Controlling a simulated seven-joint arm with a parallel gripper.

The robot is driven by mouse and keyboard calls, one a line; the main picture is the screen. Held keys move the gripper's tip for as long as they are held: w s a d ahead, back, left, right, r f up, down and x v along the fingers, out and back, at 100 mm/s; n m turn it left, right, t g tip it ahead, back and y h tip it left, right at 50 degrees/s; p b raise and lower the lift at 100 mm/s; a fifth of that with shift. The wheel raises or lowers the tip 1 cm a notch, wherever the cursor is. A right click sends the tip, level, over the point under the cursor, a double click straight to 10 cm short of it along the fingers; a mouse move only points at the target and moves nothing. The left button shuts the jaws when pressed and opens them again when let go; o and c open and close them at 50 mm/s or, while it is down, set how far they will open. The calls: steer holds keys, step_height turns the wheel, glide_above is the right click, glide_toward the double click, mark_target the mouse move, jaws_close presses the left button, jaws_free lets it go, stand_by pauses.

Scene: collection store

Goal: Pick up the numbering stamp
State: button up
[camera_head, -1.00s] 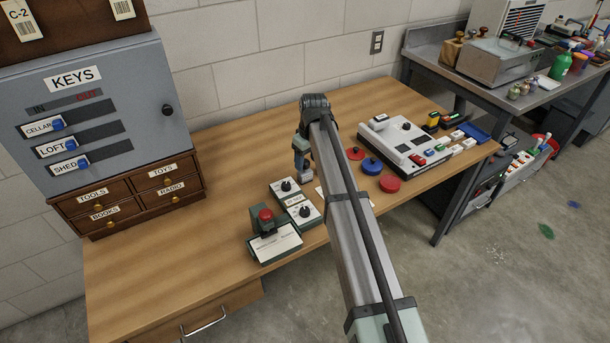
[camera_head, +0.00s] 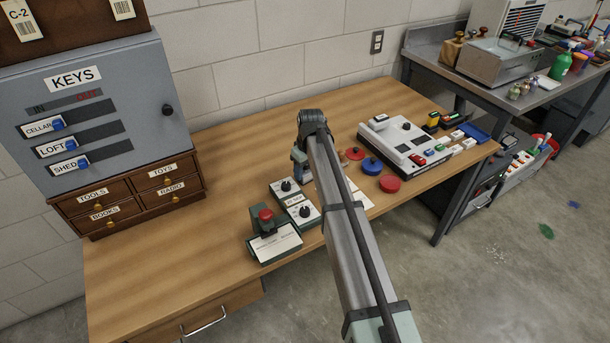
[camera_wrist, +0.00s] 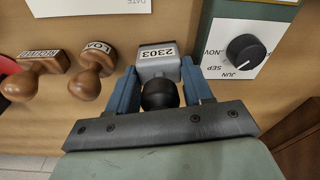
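The numbering stamp (camera_wrist: 158,63), a grey block marked 2303 with a black ball handle (camera_wrist: 160,95), stands on the wooden bench in the wrist view. My gripper (camera_wrist: 160,66) is open, with one blue finger on each side of the stamp. The gaps are narrow, and I cannot tell whether either finger touches it. In the head view my gripper (camera_head: 299,168) is low over the bench behind the dial boxes, and the stamp is not discernible there.
A dial box (camera_wrist: 245,50) is close on the right. Red and blue round pads (camera_head: 372,165) and a white machine (camera_head: 404,145) are right of my arm. The bench's left front is clear.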

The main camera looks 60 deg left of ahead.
steer(key=c, duration=0.3)
steer(key=shift+c, duration=0.2)
steer(key=shift+r, duration=0.1)
step_height(320, 180, up, 10)
steer(key=shift+f, duration=0.1)
stand_by(0.3)
